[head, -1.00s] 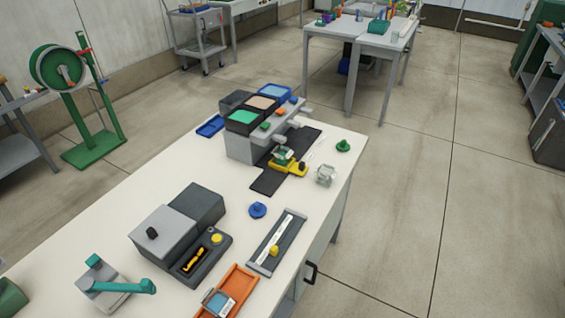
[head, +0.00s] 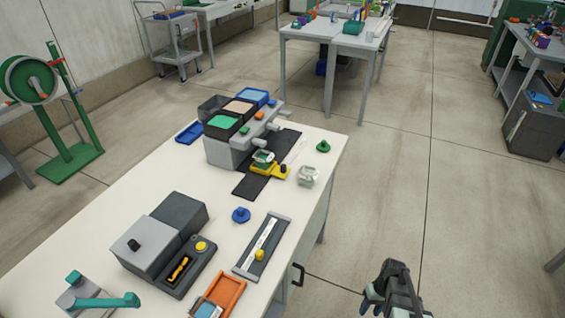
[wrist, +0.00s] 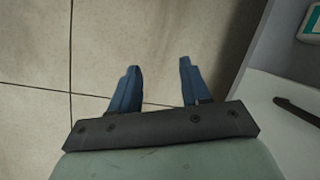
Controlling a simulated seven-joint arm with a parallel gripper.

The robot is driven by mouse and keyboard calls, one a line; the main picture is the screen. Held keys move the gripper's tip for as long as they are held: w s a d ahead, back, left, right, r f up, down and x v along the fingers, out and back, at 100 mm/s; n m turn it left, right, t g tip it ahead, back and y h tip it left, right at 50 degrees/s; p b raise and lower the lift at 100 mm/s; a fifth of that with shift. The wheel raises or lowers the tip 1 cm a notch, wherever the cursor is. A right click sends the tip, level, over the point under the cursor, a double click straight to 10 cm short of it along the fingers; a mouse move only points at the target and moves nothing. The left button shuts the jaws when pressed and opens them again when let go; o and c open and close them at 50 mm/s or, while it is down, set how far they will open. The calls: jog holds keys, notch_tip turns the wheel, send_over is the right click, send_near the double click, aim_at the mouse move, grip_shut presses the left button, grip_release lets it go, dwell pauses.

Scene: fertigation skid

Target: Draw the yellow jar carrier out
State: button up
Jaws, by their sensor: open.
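The yellow jar carrier (head: 269,170) sits on the dark mat (head: 250,186) in front of the grey dispenser unit (head: 225,153) on the white bench. A small clear jar with a green band (head: 263,158) stands at the carrier, under the unit's spouts. The carrier has a dark knob (head: 283,168) toward its right end. My gripper (head: 372,300) is at the bottom right of the head view, over the floor beside the bench and well apart from the carrier. In the wrist view its two blue fingers (wrist: 158,82) are spread, with only bare floor between them.
Another clear jar (head: 308,176) and a green knob (head: 323,146) stand right of the carrier. A blue knob (head: 241,215), a grey slide rail (head: 262,246) and an orange tray (head: 225,290) lie nearer. A bench drawer handle (head: 298,275) juts out near my gripper.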

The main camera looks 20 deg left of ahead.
jog(key=w+a+r+n+t, duration=0.1)
jog(key=w+a+r+n, duration=0.2)
jog(key=w, duration=0.4)
jog(key=w+a+r+t, duration=0.1)
jog(key=w+a+r, duration=0.3)
jog(key=w, duration=0.2)
jog(key=w+a+r+n+t+y, duration=0.1)
jog(key=w+a+r+n, duration=0.1)
jog(key=w+a+r, duration=0.55)
jog(key=w+a+r+n+y, duration=0.1)
jog(key=w+a+r+n, duration=0.3)
jog(key=r, duration=0.7)
jog(key=w+a+r+n+t+y, duration=0.1)
jog(key=w+a+r, duration=0.5)
jog(key=w+r, duration=0.25)
notch_tip(320, 180, up, 17)
jog(key=n+h, duration=0.3)
jog(key=h, duration=0.1)
send_over(282, 165)
notch_tip(282, 165, down, 14)
jog(key=shift+w, duration=0.15)
grip_shut()
